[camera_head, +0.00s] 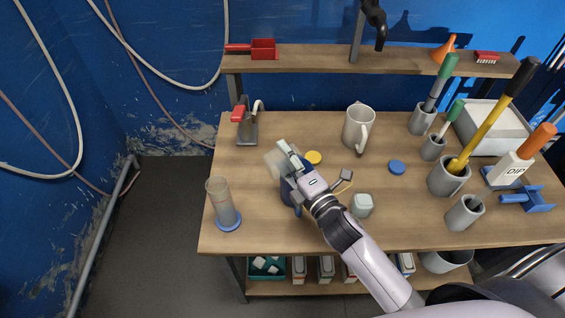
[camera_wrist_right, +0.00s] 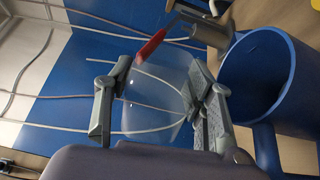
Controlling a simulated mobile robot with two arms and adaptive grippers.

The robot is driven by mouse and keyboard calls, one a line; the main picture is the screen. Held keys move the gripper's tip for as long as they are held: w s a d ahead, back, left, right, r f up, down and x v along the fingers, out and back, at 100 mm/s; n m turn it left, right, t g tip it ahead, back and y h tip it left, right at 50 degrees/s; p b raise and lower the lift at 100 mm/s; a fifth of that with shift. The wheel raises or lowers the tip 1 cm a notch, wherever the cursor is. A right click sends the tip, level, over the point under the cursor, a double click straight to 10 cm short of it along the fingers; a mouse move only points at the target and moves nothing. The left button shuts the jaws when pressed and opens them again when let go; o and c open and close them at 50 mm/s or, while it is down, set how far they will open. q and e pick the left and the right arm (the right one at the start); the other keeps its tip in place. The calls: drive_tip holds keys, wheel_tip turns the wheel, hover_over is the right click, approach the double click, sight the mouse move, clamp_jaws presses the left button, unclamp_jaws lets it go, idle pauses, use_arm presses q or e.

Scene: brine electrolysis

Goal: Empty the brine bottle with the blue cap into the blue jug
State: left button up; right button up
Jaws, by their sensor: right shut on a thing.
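My right gripper (camera_head: 290,150) is shut on a translucent, pale bottle (camera_head: 275,162) over the left part of the table. In the right wrist view, the bottle (camera_wrist_right: 155,85) is between the two fingers (camera_wrist_right: 158,103). The blue jug (camera_head: 287,190) stands below and beside the gripper, partly hidden by it. In the wrist view the open mouth of the jug (camera_wrist_right: 262,75) is just right of the fingers. I cannot tell the bottle's exact tilt or whether liquid is in it. A blue cap (camera_head: 397,167) lies on the table to the right. My left gripper is not in view.
A clear cylinder with blue base (camera_head: 222,205) stands at the table's left edge. A yellow cap (camera_head: 313,157), white jug (camera_head: 355,127) and small pale block (camera_head: 362,205) are nearby. Grey pots with tools (camera_head: 448,178) crowd the right. A shelf (camera_head: 330,61) spans the back.

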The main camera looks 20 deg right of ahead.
drive_tip(key=f+n+b, duration=0.1)
drive_tip(key=n, duration=0.1)
drive_tip(key=n+b, duration=0.1)
drive_tip(key=n, duration=0.1)
drive_tip(key=shift+f, duration=0.35)
drive_tip(key=shift+d+r+n, duration=0.1)
drive_tip(key=shift+r+n, duration=0.1)
drive_tip(key=shift+n, duration=0.4)
drive_tip(key=shift+d+r+n, duration=0.1)
drive_tip(key=shift+r+n, duration=0.05)
drive_tip(key=shift+n, duration=0.45)
drive_tip(key=n+p, duration=0.1)
drive_tip(key=n, duration=0.1)
drive_tip(key=r+n, duration=0.1)
drive_tip(key=n, duration=0.1)
drive_tip(key=shift+r+p, duration=0.3)
drive_tip(key=shift+p, duration=0.1)
drive_tip(key=n, duration=0.1)
drive_tip(key=n+p, duration=0.1)
drive_tip(key=n, duration=0.1)
drive_tip(key=shift+d+r, duration=0.2)
drive_tip(key=shift+r, duration=0.1)
drive_tip(key=n, duration=0.1)
drive_tip(key=n+p, duration=0.1)
drive_tip(key=n, duration=0.1)
drive_tip(key=shift+w+d+n, duration=0.2)
drive_tip(key=shift+d+n, duration=0.1)
drive_tip(key=shift+d, duration=0.1)
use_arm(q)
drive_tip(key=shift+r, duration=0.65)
